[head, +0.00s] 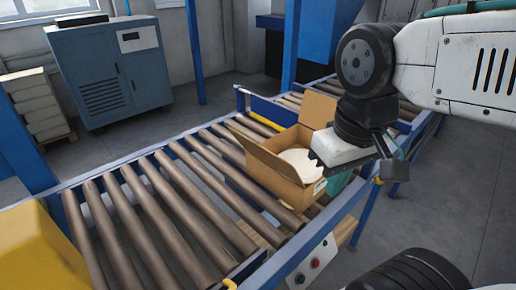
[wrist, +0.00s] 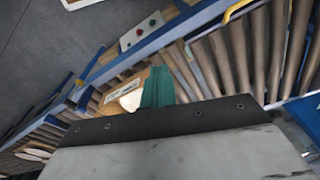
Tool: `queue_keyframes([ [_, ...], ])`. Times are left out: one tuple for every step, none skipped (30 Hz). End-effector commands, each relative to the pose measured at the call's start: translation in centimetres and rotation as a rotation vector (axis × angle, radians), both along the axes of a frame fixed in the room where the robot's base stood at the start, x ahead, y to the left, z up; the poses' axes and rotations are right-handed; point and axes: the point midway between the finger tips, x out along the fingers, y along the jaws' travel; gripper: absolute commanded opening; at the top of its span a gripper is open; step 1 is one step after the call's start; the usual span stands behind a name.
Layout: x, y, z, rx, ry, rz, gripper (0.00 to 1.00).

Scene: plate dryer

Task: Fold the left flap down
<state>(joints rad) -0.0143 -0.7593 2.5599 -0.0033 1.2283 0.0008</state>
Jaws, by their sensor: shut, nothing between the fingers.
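An open cardboard box (head: 285,186) stands on the roller conveyor, with a pale round plate (head: 302,163) inside. The plate also shows in the wrist view (wrist: 130,99). The left flap (head: 258,154) is raised and leans outward. A back flap (head: 317,108) stands up. The right side of the box is partly hidden behind my gripper. My gripper's teal fingers (head: 338,184) are beside the box's right side in the head view; they also show in the wrist view (wrist: 157,84). They are shut with nothing between them. I cannot tell whether they touch the box.
The roller conveyor (head: 147,207) has bare rollers left of the box. A control panel (head: 311,264) with buttons is on its near side. A yellow object (head: 40,250) is at lower left. A blue cabinet (head: 108,72) and blue posts stand behind.

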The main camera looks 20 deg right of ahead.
Motion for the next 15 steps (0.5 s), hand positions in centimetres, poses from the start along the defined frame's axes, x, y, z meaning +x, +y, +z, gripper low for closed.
queue_keyframes([
  [0.1, 0.5, -0.3, 0.0, 0.018, 0.025, 0.0],
  [0.2, 0.9, -0.7, -0.002, 0.036, 0.046, 0.0],
  [0.5, 1.3, -1.2, -0.004, 0.066, 0.077, 0.0],
  [0.8, 1.8, -1.5, -0.006, 0.089, 0.103, 0.0],
  [1.1, 2.3, -1.9, -0.014, 0.113, 0.132, 0.0],
  [1.6, 2.9, -2.3, -0.031, 0.147, 0.175, 0.0],
  [2.0, 3.4, -2.7, -0.051, 0.175, 0.21, 0.0],
  [2.4, 3.8, -3.0, -0.072, 0.203, 0.248, 0.0],
  [2.9, 4.3, -3.5, -0.107, 0.24, 0.301, 0.0],
  [3.3, 4.7, -3.8, -0.134, 0.267, 0.344, 0.0],
  [3.8, 5.1, -4.1, -0.165, 0.294, 0.387, 0.0],
  [4.3, 5.7, -4.6, -0.208, 0.332, 0.448, 0.0],
  [4.8, 6.1, -4.9, -0.242, 0.357, 0.496, 0.0],
  [5.2, 6.5, -5.2, -0.277, 0.383, 0.544, 0.0],
  [5.9, 7.0, -5.7, -0.327, 0.417, 0.608, 0.0],
])
